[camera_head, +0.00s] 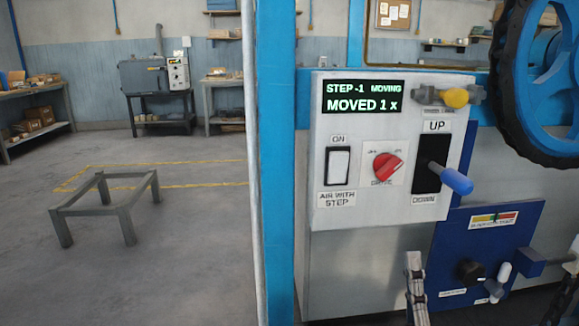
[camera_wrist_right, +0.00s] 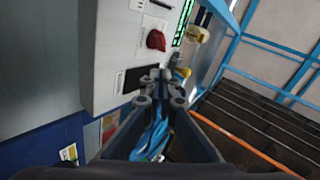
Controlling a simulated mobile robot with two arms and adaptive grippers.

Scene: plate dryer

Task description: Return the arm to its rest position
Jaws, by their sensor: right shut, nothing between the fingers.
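My right gripper (camera_head: 414,264) shows as a narrow grey, jointed end at the bottom of the head view, in front of the lower panel. In the right wrist view its fingers (camera_wrist_right: 163,78) are together and empty, pointing along the front of the white control box (camera_wrist_right: 101,60). In the head view the box (camera_head: 322,245) has a lit display, a red knob (camera_head: 387,166) and a blue-handled lever (camera_head: 457,180) in an UP/DOWN slot. The gripper is below and left of the lever handle. My left gripper is not seen.
A blue lower panel (camera_head: 488,232) has a black knob and small handles. A yellow knob (camera_head: 454,97) juts out at the box's upper right. A large black-rimmed blue wheel (camera_head: 497,90) is at right. Open floor (camera_head: 190,250) with a low grey frame (camera_head: 90,211) lies left.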

